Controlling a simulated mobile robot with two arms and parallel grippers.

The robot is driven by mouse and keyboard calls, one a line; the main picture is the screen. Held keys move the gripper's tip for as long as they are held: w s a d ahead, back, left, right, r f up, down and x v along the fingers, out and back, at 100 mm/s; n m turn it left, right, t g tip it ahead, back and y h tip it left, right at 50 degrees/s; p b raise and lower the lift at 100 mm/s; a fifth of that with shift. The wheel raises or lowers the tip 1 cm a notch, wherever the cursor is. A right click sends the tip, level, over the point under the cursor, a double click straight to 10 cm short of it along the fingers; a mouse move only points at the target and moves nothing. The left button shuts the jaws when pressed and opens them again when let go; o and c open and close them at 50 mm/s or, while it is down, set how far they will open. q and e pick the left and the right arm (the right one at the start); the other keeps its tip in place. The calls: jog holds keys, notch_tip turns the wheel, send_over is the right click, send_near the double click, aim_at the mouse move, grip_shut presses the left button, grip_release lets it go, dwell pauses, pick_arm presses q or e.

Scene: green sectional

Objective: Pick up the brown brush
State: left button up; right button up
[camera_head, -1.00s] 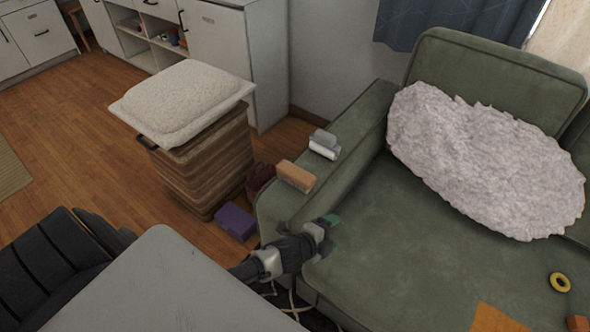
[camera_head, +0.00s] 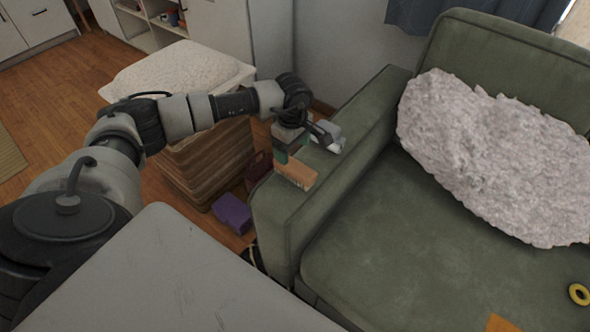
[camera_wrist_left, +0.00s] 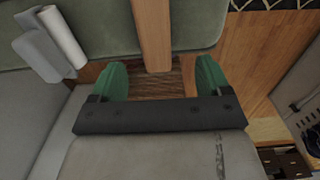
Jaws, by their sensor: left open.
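The brown brush (camera_head: 297,173) lies on the green sofa's left armrest, near its front end. My left gripper (camera_head: 296,148) is at the armrest, just behind and above the brush. It is open, and a green fingertip shows close to the brush. In the left wrist view the long brown brush (camera_wrist_left: 152,35) lies ahead of the gap between the two green fingers (camera_wrist_left: 160,78). Space shows on both sides of it. I cannot tell how much height separates them. My right gripper is not in view.
A grey-and-white roller-like object (camera_head: 330,137) lies on the armrest behind the brush, close to my gripper; it also shows in the wrist view (camera_wrist_left: 50,45). A wicker hamper (camera_head: 205,165) and a purple box (camera_head: 233,213) stand left of the sofa (camera_head: 400,240).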

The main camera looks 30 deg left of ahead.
aim_at(295, 165)
pick_arm(q)
jog(key=f, duration=0.8)
jog(key=shift+w+d+f, duration=0.1)
jog(key=shift+w+d, duration=0.05)
jog(key=shift+w, duration=0.25)
jog(key=c, duration=1)
jog(key=shift+c, duration=0.2)
notch_tip(295, 165, up, 4)
jog(key=shift+r, duration=0.25)
jog(key=d+r, duration=0.6)
jog(key=d, duration=0.5)
jog(key=shift+s+d+r, duration=0.3)
jog(key=shift+d, duration=0.05)
